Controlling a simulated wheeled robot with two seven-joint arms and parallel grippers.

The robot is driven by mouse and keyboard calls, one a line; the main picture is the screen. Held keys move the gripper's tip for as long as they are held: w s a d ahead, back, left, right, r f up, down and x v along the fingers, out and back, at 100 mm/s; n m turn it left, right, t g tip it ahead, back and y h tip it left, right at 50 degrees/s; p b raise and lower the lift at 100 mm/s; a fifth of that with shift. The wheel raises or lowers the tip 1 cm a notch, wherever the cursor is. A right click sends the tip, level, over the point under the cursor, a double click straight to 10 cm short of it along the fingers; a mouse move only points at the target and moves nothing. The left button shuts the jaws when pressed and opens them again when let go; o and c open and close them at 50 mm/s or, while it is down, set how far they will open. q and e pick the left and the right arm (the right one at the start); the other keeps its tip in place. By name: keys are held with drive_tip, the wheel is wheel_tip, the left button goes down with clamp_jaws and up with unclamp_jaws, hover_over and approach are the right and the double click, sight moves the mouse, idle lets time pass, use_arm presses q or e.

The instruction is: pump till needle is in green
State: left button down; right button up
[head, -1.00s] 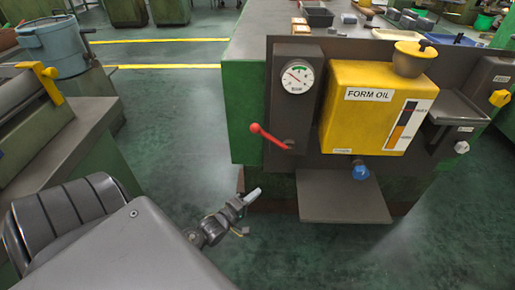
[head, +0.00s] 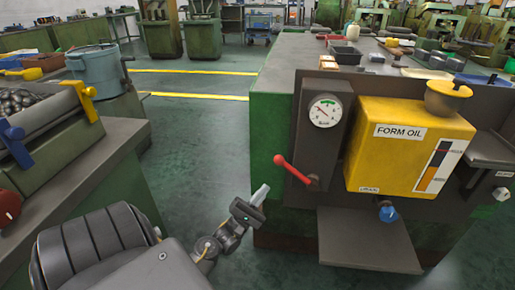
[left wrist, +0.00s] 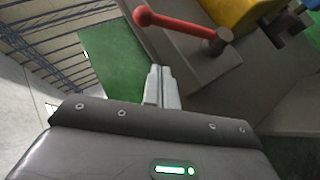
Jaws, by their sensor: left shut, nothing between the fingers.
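The pressure gauge (head: 324,111) is a white dial with a green band along its top. Its needle appears to point up and left, and I cannot tell exactly where it ends. The red pump lever (head: 293,168) sticks out up and left from a pivot below the gauge. The lever also shows in the left wrist view (left wrist: 174,23), beyond the fingertips. My left gripper (head: 261,193) is shut and empty, below and left of the lever and apart from it. Its closed fingers show in the left wrist view (left wrist: 161,88). My right gripper is not in view.
A yellow FORM OIL tank (head: 408,146) with a blue valve (head: 388,213) stands right of the gauge, above a grey shelf (head: 368,242). A grey bench with a blue bucket (head: 97,70) is at left. Green floor lies open between.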

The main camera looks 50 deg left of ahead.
sight(296, 173)
use_arm(q)
drive_tip(key=w+d+r, duration=0.2)
drive_tip(key=w+r, duration=0.2)
drive_tip(key=r, duration=0.2)
drive_tip(key=shift+w+d+p, duration=0.2)
drive_tip(key=shift+d+p, duration=0.1)
drive_tip(key=shift+d, duration=0.1)
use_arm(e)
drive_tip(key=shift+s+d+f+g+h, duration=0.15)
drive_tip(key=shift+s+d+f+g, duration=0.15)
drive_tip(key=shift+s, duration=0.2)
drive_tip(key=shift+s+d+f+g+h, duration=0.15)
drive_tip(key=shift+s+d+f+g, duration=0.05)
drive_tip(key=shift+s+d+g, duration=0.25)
use_arm(q)
drive_tip(key=shift+r, duration=0.15)
